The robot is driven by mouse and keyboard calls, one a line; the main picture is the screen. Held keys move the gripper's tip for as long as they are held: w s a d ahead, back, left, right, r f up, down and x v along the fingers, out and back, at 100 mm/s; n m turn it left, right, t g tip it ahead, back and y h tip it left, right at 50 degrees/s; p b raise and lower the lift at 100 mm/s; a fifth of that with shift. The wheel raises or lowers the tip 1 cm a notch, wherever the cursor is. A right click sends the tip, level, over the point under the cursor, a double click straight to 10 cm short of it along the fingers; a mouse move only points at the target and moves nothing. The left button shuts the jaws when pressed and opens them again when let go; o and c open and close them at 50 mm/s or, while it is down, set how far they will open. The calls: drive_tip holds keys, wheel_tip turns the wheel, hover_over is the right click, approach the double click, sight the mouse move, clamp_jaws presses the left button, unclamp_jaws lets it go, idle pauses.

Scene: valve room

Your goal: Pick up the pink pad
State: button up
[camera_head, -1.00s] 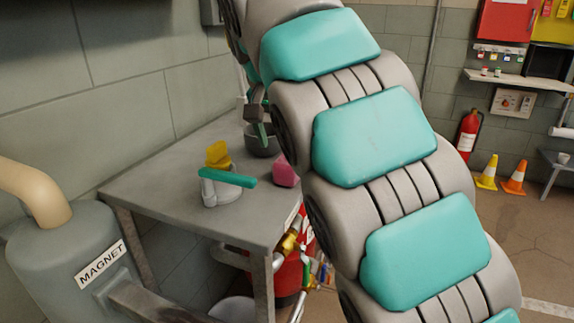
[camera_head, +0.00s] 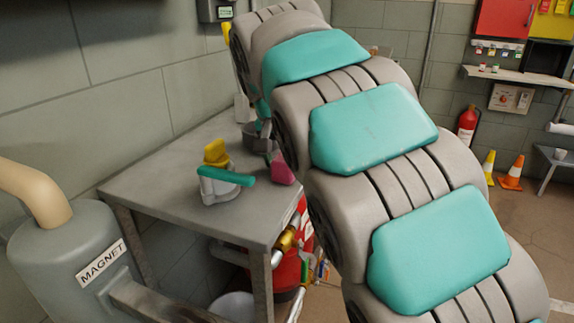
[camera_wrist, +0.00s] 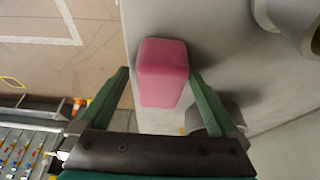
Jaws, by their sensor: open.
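The pink pad (camera_head: 282,173) stands on the grey metal table (camera_head: 165,180), near its right edge, partly hidden behind my arm in the head view. In the wrist view the pink pad (camera_wrist: 162,72) is a rounded block in the middle of the picture. My gripper (camera_wrist: 160,76) is open, with one green finger on each side of the pad. The pad looks to lie between the fingertips, with a gap at the left finger; whether the right finger touches it I cannot tell. In the head view my gripper is mostly hidden by my arm.
A valve with a teal handle (camera_head: 226,176) and a yellow piece (camera_head: 216,153) stands on the table left of the pad. A grey round container (camera_head: 256,141) is behind the pad. A grey tank marked MAGNET (camera_head: 75,250) is at the front left.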

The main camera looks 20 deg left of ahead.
drive_tip(key=shift+c, duration=0.4)
drive_tip(key=c, duration=1.3)
